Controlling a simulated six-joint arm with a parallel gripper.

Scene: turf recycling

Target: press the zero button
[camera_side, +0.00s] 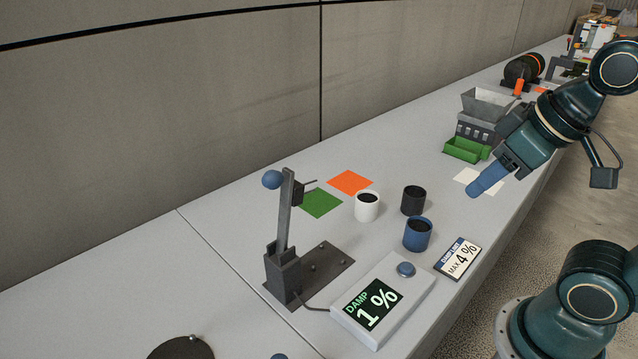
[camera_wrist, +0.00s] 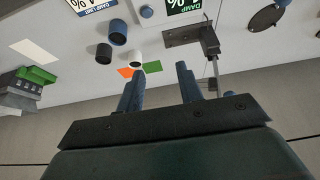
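The damp meter is a white box (camera_side: 412,295) with a dark display (camera_side: 371,304) reading "DAMP 1 %". A round blue button (camera_side: 405,269) sits on its top beside the display; I take it as the zero button. In the wrist view the button (camera_wrist: 146,11) and the display (camera_wrist: 184,5) show at the top edge. My gripper (camera_side: 485,183) is raised to the right of and behind the meter, well apart from the button. In the wrist view its two blue fingers (camera_wrist: 158,78) stand apart with nothing between them.
Near the meter are a blue cup (camera_side: 417,235), black cup (camera_side: 413,201), white cup (camera_side: 367,207) and a "MAX 4 %" card (camera_side: 458,258). A dark post stand (camera_side: 286,230) with a blue ball (camera_side: 271,179) is left. A green tray (camera_side: 466,150) stands farther back.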

